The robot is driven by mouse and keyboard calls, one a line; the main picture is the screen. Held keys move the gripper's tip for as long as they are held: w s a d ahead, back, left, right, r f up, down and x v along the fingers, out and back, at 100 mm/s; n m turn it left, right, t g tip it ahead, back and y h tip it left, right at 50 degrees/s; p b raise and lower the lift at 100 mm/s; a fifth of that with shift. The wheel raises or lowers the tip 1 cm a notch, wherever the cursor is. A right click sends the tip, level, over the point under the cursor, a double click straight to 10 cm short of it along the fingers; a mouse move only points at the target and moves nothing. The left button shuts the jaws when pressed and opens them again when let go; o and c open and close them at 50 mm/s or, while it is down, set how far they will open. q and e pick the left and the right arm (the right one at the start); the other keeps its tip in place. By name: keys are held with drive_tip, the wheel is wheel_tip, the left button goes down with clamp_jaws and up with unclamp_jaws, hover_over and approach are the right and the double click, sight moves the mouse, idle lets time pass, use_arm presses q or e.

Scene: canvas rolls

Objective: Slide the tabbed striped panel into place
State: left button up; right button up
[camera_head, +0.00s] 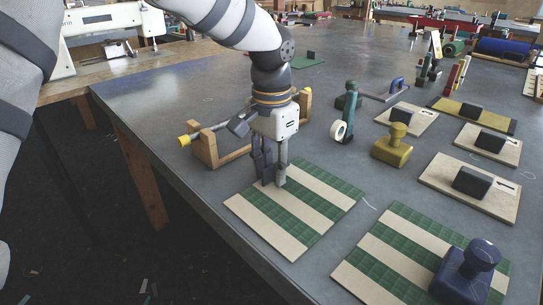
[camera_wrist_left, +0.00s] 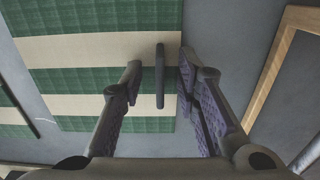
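A green-and-cream striped panel (camera_head: 318,190) lies on the grey table under my left gripper (camera_head: 269,184). In the left wrist view the same panel (camera_wrist_left: 90,48) shows with an upright dark tab (camera_wrist_left: 160,76) near one edge. My left gripper (camera_wrist_left: 160,88) is open, with one finger on each side of the tab and visible gaps to it. The gripper hides the tab in the head view. A second striped panel (camera_head: 372,269) lies to the right, apart from the first by a strip of bare table. My right gripper is not in view.
A blue knobbed block (camera_head: 468,272) sits on the second panel. A wooden stand with a rod (camera_head: 207,150) is close behind my left gripper. A yellow knobbed block (camera_head: 393,147) and several tabbed boards (camera_head: 440,178) lie right. The table edge is near at front left.

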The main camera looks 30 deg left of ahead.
sight(297, 188)
use_arm(q)
clamp_jaws()
drive_tip(key=shift+w+d, duration=0.15)
drive_tip(key=shift+d, duration=1.2)
drive_tip(key=shift+w+d, duration=0.1)
drive_tip(key=shift+d, duration=1.2)
unclamp_jaws()
drive_tip(key=shift+r, duration=0.15)
